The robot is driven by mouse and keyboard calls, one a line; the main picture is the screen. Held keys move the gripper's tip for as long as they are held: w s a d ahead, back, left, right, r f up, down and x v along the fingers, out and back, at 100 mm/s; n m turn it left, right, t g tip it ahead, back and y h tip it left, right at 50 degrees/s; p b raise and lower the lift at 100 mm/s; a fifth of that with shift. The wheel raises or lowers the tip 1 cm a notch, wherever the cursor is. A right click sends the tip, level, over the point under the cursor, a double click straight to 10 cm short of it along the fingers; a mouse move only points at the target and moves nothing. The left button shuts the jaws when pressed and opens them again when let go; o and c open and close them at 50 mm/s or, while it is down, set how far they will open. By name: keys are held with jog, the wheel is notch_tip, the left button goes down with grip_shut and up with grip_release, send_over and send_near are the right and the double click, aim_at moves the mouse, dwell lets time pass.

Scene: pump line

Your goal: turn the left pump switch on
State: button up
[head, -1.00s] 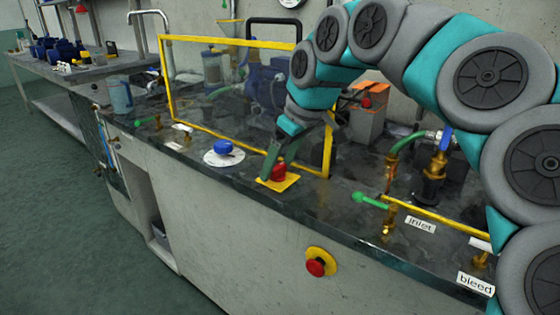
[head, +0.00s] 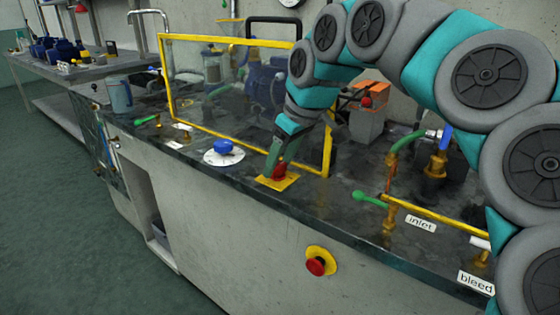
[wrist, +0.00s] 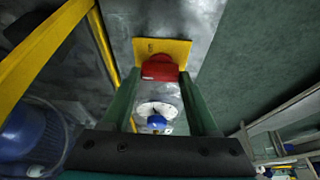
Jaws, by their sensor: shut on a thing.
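A red switch knob (head: 279,171) stands on a yellow square plate (head: 266,181) on the dark bench top. My gripper (head: 280,165) reaches down to it, with its green fingers on either side of the knob. In the wrist view my gripper (wrist: 160,72) is shut on the red knob (wrist: 160,70), and the yellow plate (wrist: 162,46) lies beyond it. The fingers partly hide the knob in the head view. I cannot read any label or pointer mark on it.
A blue knob on a white dial (head: 222,147) is just left of the plate. A yellow-framed clear guard (head: 228,108) stands behind. A green-handled inlet valve (head: 372,198) is to the right, and a red stop button (head: 317,266) is on the bench front.

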jog(key=m+b, duration=0.1)
jog(key=m, duration=0.1)
jog(key=m+t+h+b, duration=0.1)
jog(key=m, duration=0.1)
jog(key=shift+f+h, duration=0.2)
jog(key=shift+h, duration=0.1)
jog(key=m, duration=0.2)
jog(key=m+h+b, duration=0.1)
jog(key=m, duration=0.2)
jog(key=shift+a+r+t+h, duration=0.15)
jog(key=shift+t+h, duration=0.15)
jog(key=m+h, duration=0.1)
jog(key=m, duration=0.3)
jog(key=shift+a+r+h, duration=0.1)
jog(key=shift+a+h, duration=0.05)
jog(key=shift+h, duration=0.25)
jog(key=shift+a+m+g+h, duration=0.1)
jog(key=shift+m+g+h, duration=0.2)
jog(key=shift+m, duration=0.8)
jog(key=shift+a+m+g+h, duration=0.15)
jog(key=shift+m+h, duration=0.25)
jog(key=shift+m, duration=0.7)
jog(key=shift+d, duration=0.1)
jog(key=o, duration=1.4)
